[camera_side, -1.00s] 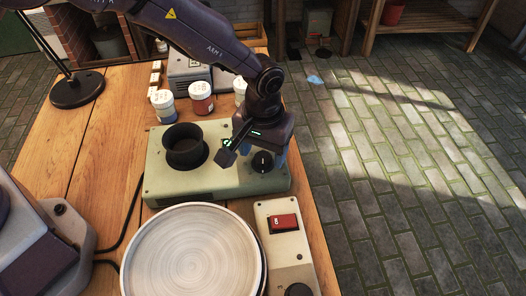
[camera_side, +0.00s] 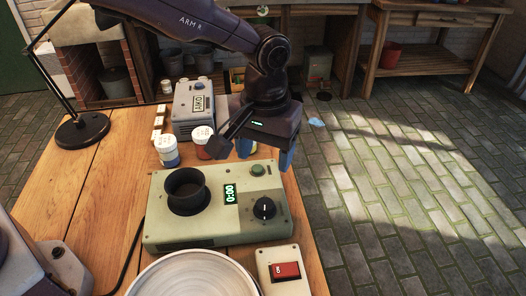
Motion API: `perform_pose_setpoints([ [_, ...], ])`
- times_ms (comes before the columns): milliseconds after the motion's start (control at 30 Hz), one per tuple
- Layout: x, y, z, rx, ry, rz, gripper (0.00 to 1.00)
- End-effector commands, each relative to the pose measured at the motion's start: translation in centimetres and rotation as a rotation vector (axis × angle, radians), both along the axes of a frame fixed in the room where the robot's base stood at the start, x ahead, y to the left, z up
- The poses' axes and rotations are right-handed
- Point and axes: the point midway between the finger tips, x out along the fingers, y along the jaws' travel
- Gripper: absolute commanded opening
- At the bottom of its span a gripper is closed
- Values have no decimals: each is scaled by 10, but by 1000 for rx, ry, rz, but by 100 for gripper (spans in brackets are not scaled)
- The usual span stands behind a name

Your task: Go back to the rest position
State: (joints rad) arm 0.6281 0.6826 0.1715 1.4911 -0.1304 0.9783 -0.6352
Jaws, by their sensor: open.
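My gripper (camera_side: 251,156) hangs in the air above the back right part of the green device, with its jaws apart and nothing between them. One dark finger points down to the left and a bluish finger is on the right. The green device (camera_side: 160,226) stands on the wooden table, with a dark round cup (camera_side: 185,191), a display (camera_side: 230,194) reading 0:00, a green button (camera_side: 258,170) and a black knob (camera_side: 264,208). The gripper is clear of the knob.
A blue paint jar (camera_side: 167,152) and a red one (camera_side: 201,151) stand behind the device; the gripper partly hides the red one. A grey box (camera_side: 194,110) is farther back. A round plate (camera_side: 190,279) and a red switch (camera_side: 286,271) are in front. A lamp base (camera_side: 82,131) stands at left.

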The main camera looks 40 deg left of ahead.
Motion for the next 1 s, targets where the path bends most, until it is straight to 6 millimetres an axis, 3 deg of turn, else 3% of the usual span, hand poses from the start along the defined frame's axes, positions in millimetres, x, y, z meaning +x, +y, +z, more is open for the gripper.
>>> perform_pose_setpoints([
  [267, 0, 1, -2, 2, -2, -61, 63],
  [367, -20, 13, -12, 27, 43, -163, 63],
  [667, -70, 82, 54, -23, -4, -325, 63],
  [800, -101, 122, 87, -40, -72, -365, 63],
  [1000, -153, 171, 121, -33, -202, -378, 63],
])
